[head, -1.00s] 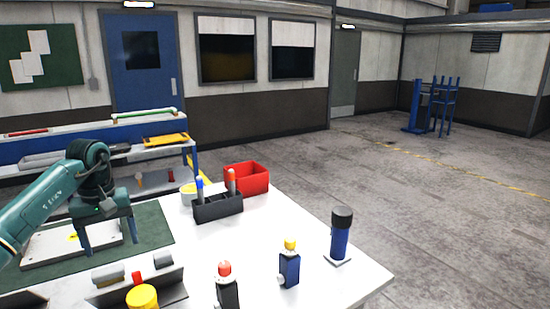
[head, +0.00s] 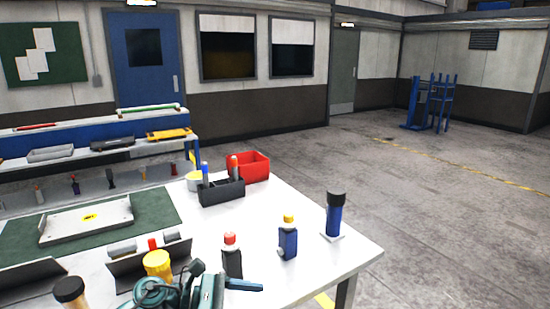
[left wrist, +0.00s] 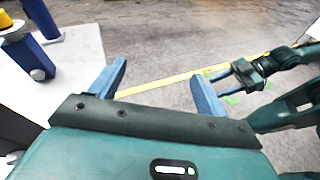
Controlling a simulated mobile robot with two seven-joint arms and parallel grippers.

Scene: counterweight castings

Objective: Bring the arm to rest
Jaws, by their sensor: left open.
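My left arm's teal wrist and gripper (head: 240,286) show at the bottom of the head view, low by the near edge of the white table. In the left wrist view my left gripper (left wrist: 158,88) has its two blue fingers wide apart with nothing between them. Beyond them is floor, with the table corner at the left. Another teal arm with a dark gripper (left wrist: 228,78), which I take for my right, shows at the right of that view.
The white table (head: 300,205) carries a black-and-red bottle (head: 231,258), a blue bottle (head: 288,240), a blue cylinder with black cap (head: 335,215), a black caddy (head: 221,191), a red bin (head: 248,166) and a light tray (head: 85,222) on a green mat. Open floor lies right.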

